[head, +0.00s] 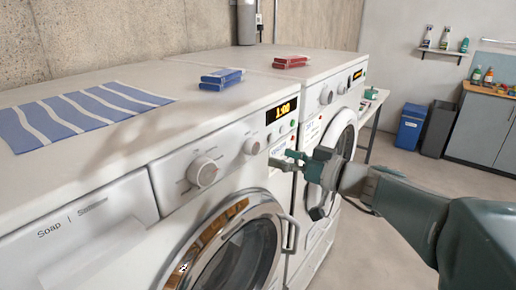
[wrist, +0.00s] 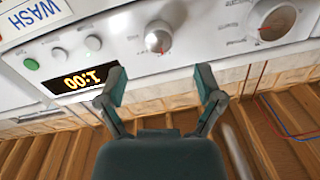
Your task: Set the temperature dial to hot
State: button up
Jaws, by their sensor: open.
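The front washer (head: 110,215) has two round dials on its control panel. The larger dial (head: 203,172) is left of the smaller dial (head: 251,146). The labels are too small to read, so I cannot tell which one is the temperature dial. My gripper (head: 283,160) is open and empty in front of the panel's right end. In the wrist view, the panel appears upside down. There the smaller dial (wrist: 158,38) lies beyond the gap between my open fingertips (wrist: 160,78), with no contact visible. The larger dial (wrist: 272,20) is to the right.
A lit 1:00 display (head: 281,110) sits right of the dials. A second machine (head: 338,95) stands beside the washer. The floor at right is clear.

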aim_at(256, 149)
jog(key=x, duration=0.4)
jog(key=shift+w, duration=0.15)
jog(key=shift+x, duration=0.85)
jog(key=shift+d, duration=0.1)
jog(key=c, duration=1.2)
